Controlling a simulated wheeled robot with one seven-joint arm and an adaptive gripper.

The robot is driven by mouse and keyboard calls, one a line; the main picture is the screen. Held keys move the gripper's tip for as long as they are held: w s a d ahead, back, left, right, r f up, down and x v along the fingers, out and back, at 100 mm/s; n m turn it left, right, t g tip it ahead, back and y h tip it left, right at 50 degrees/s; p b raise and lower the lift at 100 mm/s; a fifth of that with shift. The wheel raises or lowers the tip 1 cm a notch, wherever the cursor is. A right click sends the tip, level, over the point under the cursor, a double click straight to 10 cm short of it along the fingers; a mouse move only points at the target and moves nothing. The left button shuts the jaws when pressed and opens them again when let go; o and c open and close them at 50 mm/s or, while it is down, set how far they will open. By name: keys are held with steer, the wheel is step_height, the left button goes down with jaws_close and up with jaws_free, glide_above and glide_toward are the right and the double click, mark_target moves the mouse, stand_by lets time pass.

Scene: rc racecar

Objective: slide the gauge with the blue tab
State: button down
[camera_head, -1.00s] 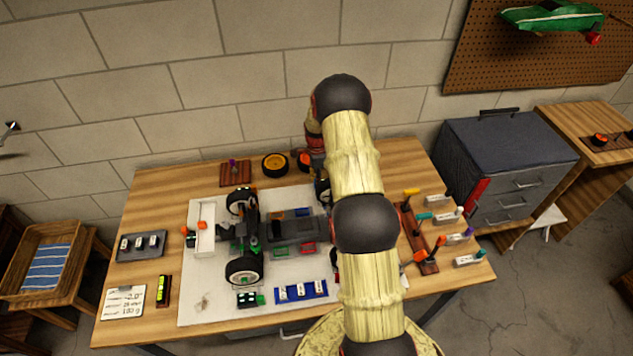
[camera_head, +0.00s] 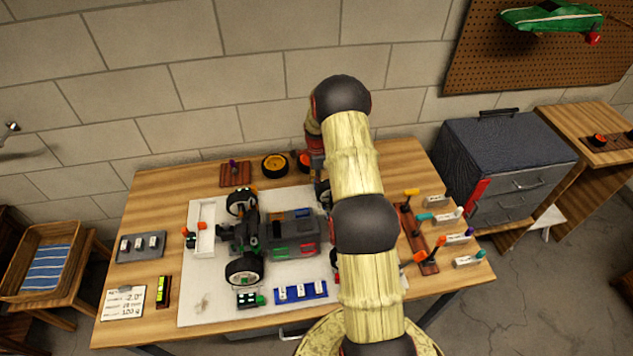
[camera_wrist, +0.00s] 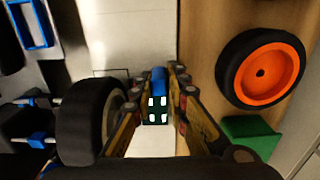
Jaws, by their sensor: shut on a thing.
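My gripper (camera_wrist: 157,95) is shut on the gauge with the blue tab. In the wrist view the gauge (camera_wrist: 157,112) is a small dark block with white squares, and its blue tab (camera_wrist: 160,78) sticks out at the far end between the fingers. The gauge is beside a black car wheel (camera_wrist: 88,120), above or on the white mat (camera_wrist: 140,22); I cannot tell if it touches either. In the head view my arm hides the gripper's tips and this gauge. The RC car (camera_head: 270,236) stands on the mat.
A similar block with a green tab (camera_head: 249,299) lies at the mat's front. An orange-rimmed wheel (camera_wrist: 262,72) and a green piece (camera_wrist: 248,135) are close to my gripper's right. A rack of tools (camera_head: 419,242) stands on the table's right.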

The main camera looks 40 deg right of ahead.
stand_by(0.4)
steer(key=shift+s+a, duration=0.3)
steer(key=shift+s, duration=0.2)
steer(key=shift+s+a, duration=0.25)
steer(key=shift+s, duration=0.2)
steer(key=shift+s+f, duration=0.1)
steer(key=c, duration=1.8)
jaws_free()
steer(key=shift+s+a, duration=0.1)
step_height(320, 180, up, 8)
